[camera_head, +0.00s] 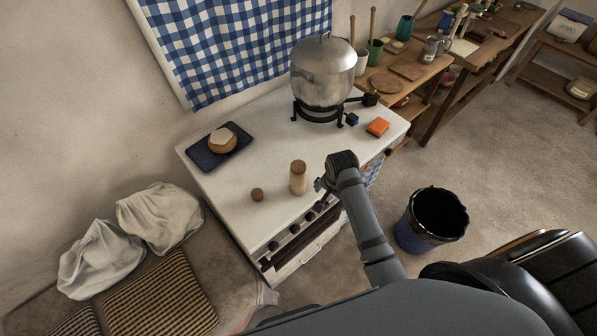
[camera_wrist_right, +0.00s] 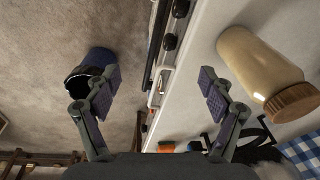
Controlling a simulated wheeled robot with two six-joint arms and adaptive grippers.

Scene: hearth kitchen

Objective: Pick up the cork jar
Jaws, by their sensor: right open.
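The cork jar (camera_head: 298,181), a pale cylinder with a brown cork top, stands upright on the white stove top near its front edge. My right gripper (camera_head: 321,184) is just right of the jar in the head view, over the front edge of the stove. In the right wrist view the two fingers (camera_wrist_right: 157,83) are spread wide with nothing between them. There the jar (camera_wrist_right: 255,62) with its cork lid lies outside the right-hand finger, apart from it. My left gripper is not in view.
A small brown round object (camera_head: 257,195) sits left of the jar. A dark tray (camera_head: 236,157) with a loaf, a large metal pot (camera_head: 322,75) on a burner and an orange block (camera_head: 377,127) share the stove top. A dark blue bin (camera_head: 413,236) stands on the floor.

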